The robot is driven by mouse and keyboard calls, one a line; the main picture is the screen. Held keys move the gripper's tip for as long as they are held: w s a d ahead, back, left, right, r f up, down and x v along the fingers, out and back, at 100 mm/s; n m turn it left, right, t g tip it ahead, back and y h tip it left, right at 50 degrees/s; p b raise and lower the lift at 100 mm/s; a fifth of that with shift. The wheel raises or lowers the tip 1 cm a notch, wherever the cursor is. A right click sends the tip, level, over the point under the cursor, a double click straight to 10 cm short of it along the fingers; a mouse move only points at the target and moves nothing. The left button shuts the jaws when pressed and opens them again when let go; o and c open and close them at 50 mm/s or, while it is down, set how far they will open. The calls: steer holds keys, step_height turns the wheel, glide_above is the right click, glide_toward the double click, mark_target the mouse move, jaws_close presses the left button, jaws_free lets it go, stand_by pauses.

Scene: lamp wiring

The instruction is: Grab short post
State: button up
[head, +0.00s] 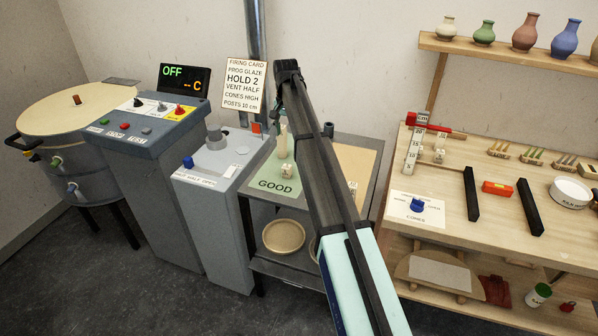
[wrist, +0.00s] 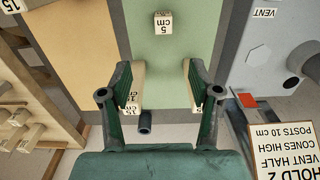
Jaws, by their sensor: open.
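A short post (wrist: 163,22) marked 5 cm stands on the green mat at the top of the wrist view. In the head view it is the small pale block (head: 282,167) near the GOOD lettering. A taller post marked 15 cm (wrist: 132,98) shows beside the left finger in the wrist view; touching or apart, I cannot tell. It stands behind the short post in the head view (head: 283,140). My gripper (wrist: 160,72) is open, with only green mat seen between its fingers. The short post lies beyond the fingertips, apart from them. In the head view the fingers cannot be made out.
The grey vent box (head: 218,160) stands left of the green GOOD mat (head: 265,184). A firing card (head: 246,84) is behind it. The wooden bench (head: 450,205) on the right holds a ruler stand and blocks. My arm hides part of the tan mat (head: 360,158).

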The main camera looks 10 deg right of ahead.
mark_target(287, 166)
steer(key=f+p, duration=0.1)
steer(key=f, duration=0.4)
steer(key=f+p, duration=0.1)
steer(key=f, duration=0.5)
steer(key=shift+a+f+p, duration=0.2)
steer(key=shift+f+p, duration=0.1)
steer(key=shift+p, duration=0.1)
steer(key=shift+w+a+f+p, duration=0.1)
steer(key=shift+f+p, duration=0.5)
steer(key=shift+f, duration=0.75)
steer(key=shift+w+f+p, duration=0.1)
steer(key=shift+f+p, duration=0.45)
steer(key=shift+f, duration=0.8)
jaws_close()
